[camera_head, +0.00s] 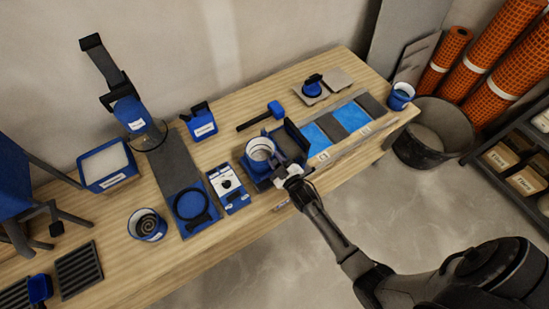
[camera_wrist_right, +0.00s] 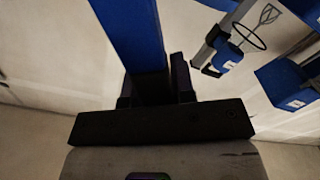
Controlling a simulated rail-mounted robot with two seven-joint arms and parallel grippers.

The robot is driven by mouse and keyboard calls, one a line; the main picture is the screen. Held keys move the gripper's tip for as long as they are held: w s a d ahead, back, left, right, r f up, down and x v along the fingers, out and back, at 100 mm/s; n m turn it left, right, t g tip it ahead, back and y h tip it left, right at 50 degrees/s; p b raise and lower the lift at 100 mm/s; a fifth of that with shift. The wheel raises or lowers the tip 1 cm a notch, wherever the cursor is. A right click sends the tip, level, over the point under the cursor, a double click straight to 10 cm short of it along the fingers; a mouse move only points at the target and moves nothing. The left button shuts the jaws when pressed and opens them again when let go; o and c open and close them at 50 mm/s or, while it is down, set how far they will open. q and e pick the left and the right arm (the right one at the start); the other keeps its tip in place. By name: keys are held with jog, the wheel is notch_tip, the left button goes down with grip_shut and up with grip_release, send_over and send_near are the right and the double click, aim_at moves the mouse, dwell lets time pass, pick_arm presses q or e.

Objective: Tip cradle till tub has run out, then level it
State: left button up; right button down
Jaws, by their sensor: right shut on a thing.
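The white-lined blue tub (camera_head: 261,149) sits in the cradle (camera_head: 253,172), a blue and dark holder near the front middle of the bench. A dark plate stands at the cradle's right side. I cannot tell how far the tub is tilted or how much is in it. My right gripper (camera_head: 283,168) is at the cradle's front right. In the right wrist view my right gripper (camera_wrist_right: 156,92) is shut on a blue bar (camera_wrist_right: 135,40), which appears to be part of the cradle; the grip itself is small in the head view. My left gripper is not in view.
Left of the cradle are a white-faced device (camera_head: 227,185) and a blue pad with a ring (camera_head: 192,205). Blue and grey tiles (camera_head: 352,117) lie to its right. A hammer (camera_head: 262,115) lies behind. A dark bucket (camera_head: 432,135) stands off the bench's right end.

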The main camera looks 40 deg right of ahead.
jog(key=shift+f, duration=0.1)
dwell(0.3)
jog(key=c, duration=1)
grip_release()
jog(key=shift+a, duration=0.1)
jog(key=shift+o, duration=0.2)
jog(key=s, duration=1.3)
jog(key=shift+s+a+p, duration=0.35)
jog(key=shift+a, duration=0.05)
